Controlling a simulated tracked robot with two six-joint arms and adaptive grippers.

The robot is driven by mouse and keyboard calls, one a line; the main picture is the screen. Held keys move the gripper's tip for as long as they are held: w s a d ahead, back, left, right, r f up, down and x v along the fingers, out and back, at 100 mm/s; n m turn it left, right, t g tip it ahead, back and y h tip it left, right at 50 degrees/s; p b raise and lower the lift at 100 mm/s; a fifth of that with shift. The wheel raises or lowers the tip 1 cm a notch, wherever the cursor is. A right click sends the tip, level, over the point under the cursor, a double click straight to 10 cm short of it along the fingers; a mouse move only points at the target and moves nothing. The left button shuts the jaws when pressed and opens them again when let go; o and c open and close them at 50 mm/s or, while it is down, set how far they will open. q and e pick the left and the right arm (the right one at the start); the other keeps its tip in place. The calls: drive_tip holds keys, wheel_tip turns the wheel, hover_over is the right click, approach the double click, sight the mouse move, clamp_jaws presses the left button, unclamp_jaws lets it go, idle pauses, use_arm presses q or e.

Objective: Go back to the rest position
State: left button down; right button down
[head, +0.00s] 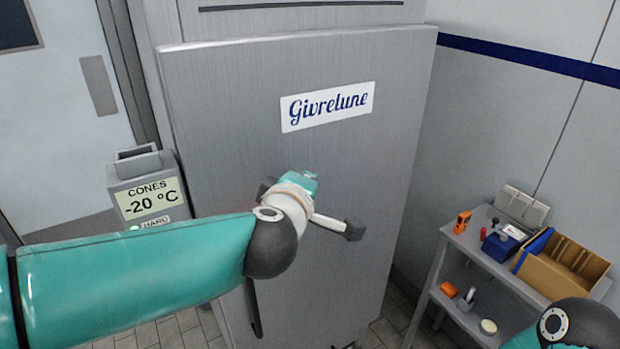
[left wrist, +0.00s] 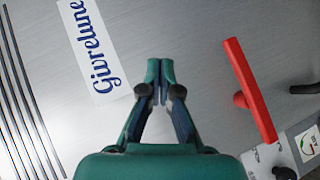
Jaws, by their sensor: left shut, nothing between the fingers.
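My left gripper (left wrist: 160,70) is shut and empty in the left wrist view, its fingertips together in front of the grey door. The grey freezer door (head: 230,120) carries a white "Givrelune" label (head: 327,106), which also shows in the left wrist view (left wrist: 92,50). A red bar (left wrist: 248,90) stands to the right of the fingers, apart from them. Part of my right arm shows at the lower right of the head view; its gripper is out of frame.
A grey box (head: 146,190) reading "CONES -20 °C" stands left of the door. At the right, a grey shelf unit (head: 468,250) holds an open cardboard box (head: 560,268), an orange device (head: 462,222) and other small items. White wall panels lie behind it.

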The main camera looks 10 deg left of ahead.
use_arm(q)
drive_tip(key=shift+s+d+r, duration=0.35)
drive_tip(key=shift+s+r, duration=0.1)
drive_tip(key=shift+r, duration=0.1)
drive_tip(key=a+f+m+g, duration=0.3)
drive_tip(key=f, duration=1.3)
drive_tip(key=a+f+m+g, duration=0.2)
drive_tip(key=a+f+m, duration=0.1)
drive_tip(key=f, duration=1.4)
drive_tip(key=s+a+f+m+g+b, duration=0.1)
drive_tip(key=s+f+m+g, duration=0.1)
drive_tip(key=s+f, duration=0.45)
drive_tip(key=s+a+f+m+g, duration=0.1)
drive_tip(key=s+f+g, duration=0.2)
drive_tip(key=s+f, duration=0.35)
drive_tip(key=s+f+m+g+h, duration=0.2)
drive_tip(key=s+f+g, duration=0.1)
drive_tip(key=s+f, duration=0.6)
drive_tip(key=s, duration=0.3)
drive_tip(key=shift+s+d+g, duration=0.25)
drive_tip(key=shift+s+g, duration=0.15)
